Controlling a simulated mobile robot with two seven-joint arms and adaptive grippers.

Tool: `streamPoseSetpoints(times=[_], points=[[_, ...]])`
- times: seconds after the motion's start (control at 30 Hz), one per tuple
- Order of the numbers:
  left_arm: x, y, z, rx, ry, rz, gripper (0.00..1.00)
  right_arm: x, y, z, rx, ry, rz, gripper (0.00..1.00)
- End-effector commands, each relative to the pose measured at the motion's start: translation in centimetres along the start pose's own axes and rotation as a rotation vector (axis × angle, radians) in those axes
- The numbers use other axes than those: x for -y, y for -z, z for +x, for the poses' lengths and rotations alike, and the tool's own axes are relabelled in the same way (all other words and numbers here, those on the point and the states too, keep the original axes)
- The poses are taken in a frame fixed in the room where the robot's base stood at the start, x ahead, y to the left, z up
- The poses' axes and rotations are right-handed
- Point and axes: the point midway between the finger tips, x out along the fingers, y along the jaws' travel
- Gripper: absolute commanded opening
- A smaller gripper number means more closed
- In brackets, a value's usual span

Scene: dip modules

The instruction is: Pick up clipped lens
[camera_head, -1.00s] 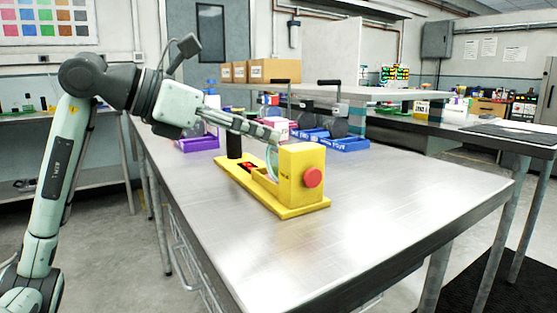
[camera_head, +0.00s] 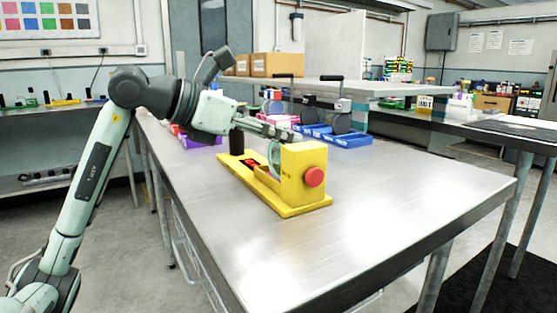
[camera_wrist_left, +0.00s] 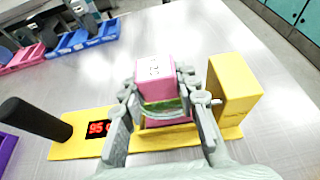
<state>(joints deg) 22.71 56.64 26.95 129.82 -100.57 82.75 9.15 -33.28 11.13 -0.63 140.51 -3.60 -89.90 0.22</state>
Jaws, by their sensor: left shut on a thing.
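A yellow fixture (camera_head: 303,178) with a red button stands on the metal table; its digital display (camera_wrist_left: 98,128) shows in the left wrist view. A clear, greenish round lens (camera_head: 274,156) stands upright on it, beside the tall yellow block. My left gripper (camera_head: 293,135) reaches over the lens from the left. In the left wrist view the gripper (camera_wrist_left: 160,90) has its fingers on both sides of the clipped lens, which shows a pink labelled piece (camera_wrist_left: 154,69) and a greenish band (camera_wrist_left: 162,105). The gripper is shut on it. The lens still appears within the fixture. My right gripper is not in view.
A black post (camera_head: 236,140) rises from the fixture's far end. Blue bins (camera_head: 345,139) and a purple bin (camera_head: 203,139) stand behind on the table. The front and right of the table (camera_head: 400,200) are clear.

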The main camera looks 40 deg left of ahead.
Motion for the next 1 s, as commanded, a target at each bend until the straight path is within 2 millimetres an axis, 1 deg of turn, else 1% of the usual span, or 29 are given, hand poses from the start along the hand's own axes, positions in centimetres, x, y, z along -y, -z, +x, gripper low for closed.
streamPoseSetpoints(times=[0.03,0.1,0.33,0.43,0.57,0.63,0.7,0.73,0.77,0.87,1.0], points=[[0.0,0.1,0.0,-0.002,0.001,0.000,0.09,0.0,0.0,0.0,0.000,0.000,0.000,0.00],[0.0,0.1,0.0,-0.003,0.001,0.000,0.01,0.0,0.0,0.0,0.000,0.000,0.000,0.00],[0.0,0.0,0.0,-0.003,0.001,0.000,0.00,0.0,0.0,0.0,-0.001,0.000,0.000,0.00],[0.0,-0.3,-0.1,-0.003,0.001,0.001,0.00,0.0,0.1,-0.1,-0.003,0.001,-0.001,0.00],[0.0,-1.6,-0.7,-0.001,-0.001,0.004,0.00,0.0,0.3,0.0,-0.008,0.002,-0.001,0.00],[-0.1,-2.7,-1.1,-0.001,-0.003,0.004,0.00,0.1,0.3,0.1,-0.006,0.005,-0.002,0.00],[-0.1,-4.0,-1.7,0.000,-0.005,0.005,0.00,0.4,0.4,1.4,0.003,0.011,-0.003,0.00],[-0.5,-4.2,-1.9,-0.001,-0.005,0.001,0.00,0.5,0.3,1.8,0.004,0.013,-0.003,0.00],[-1.2,-4.2,-2.2,-0.002,-0.004,-0.004,0.00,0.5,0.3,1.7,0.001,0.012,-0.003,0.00],[-3.5,-5.2,-3.5,-0.001,-0.004,-0.005,0.00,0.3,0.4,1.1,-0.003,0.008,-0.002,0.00],[-6.6,-6.7,-5.4,0.000,-0.004,-0.003,0.00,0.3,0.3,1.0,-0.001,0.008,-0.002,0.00]])
